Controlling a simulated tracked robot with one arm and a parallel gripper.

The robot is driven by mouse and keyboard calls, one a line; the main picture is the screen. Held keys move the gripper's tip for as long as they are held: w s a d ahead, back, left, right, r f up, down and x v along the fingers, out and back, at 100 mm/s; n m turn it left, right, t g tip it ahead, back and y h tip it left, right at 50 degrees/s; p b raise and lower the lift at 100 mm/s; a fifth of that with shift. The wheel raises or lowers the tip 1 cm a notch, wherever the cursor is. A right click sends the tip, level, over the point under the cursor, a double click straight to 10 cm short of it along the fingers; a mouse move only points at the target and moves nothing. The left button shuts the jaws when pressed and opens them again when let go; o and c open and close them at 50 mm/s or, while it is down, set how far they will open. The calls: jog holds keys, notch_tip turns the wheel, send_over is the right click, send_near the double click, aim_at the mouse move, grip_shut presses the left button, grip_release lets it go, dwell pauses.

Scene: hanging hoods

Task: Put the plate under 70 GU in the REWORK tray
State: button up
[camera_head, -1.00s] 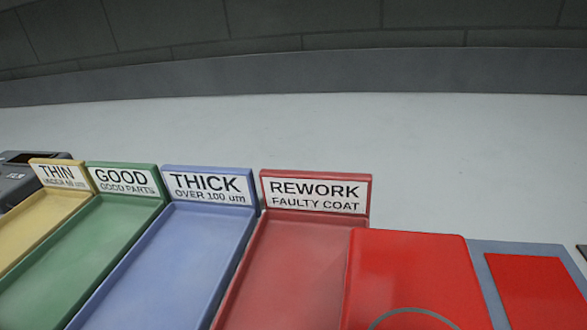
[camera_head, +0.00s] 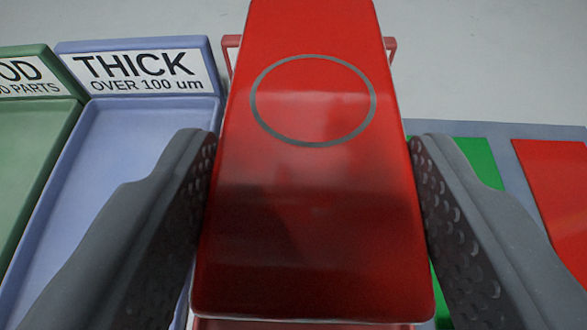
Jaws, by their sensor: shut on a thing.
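A glossy red plate (camera_head: 310,205) with a grey circle outline fills the middle of the view. My gripper (camera_head: 315,180) is shut on the plate, with one dark textured finger on each long side. The REWORK tray (camera_head: 391,47) is behind and below the plate. Only bits of its red rim show on both sides and near the bottom, and its label is hidden. I cannot tell whether the plate touches the tray.
The blue THICK tray (camera_head: 125,150) stands to the left, with the green GOOD tray (camera_head: 35,120) beyond it. To the right is a grey board (camera_head: 510,133) with a green panel (camera_head: 482,160) and a red panel (camera_head: 555,175). The pale surface behind is clear.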

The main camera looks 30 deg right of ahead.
notch_tip(320, 180, down, 8)
jog(key=b, duration=0.5)
jog(key=shift+s+f, duration=0.1)
jog(key=shift+f, duration=0.55)
jog(key=shift+a+f, duration=0.1)
jog(key=shift+f, duration=0.35)
dwell(0.5)
jog(key=o, duration=1.1)
jog(key=shift+o, duration=0.2)
